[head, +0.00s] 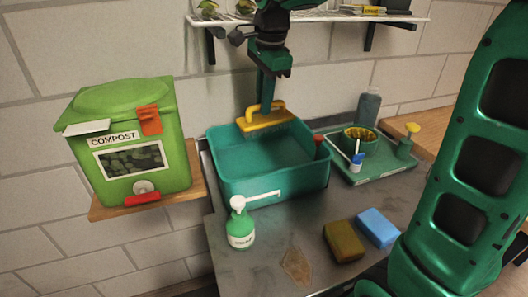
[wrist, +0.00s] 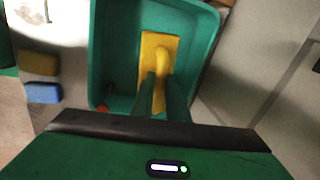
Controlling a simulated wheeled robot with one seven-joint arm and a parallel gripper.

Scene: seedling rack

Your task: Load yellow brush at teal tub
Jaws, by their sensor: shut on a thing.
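The yellow brush (head: 267,120) has a flat back, a loop handle and dark bristles below. My gripper (head: 266,101) is shut on its handle and holds it over the far part of the teal tub (head: 237,186). In the wrist view the brush (wrist: 155,62) lies between my gripper fingers (wrist: 162,90), inside the outline of the tub (wrist: 205,45). The bristle ends overlap the tub's back wall in the head view; I cannot tell whether they touch it. The tub's floor is partly hidden by its front wall.
A green soap bottle (head: 241,228) stands before the tub. A brown sponge (head: 343,241) and a blue sponge (head: 377,228) lie at front right. A green tray (head: 385,171) with a bowl and bottles is right. A compost bin (head: 130,140) stands left; a wire shelf (head: 310,18) hangs above.

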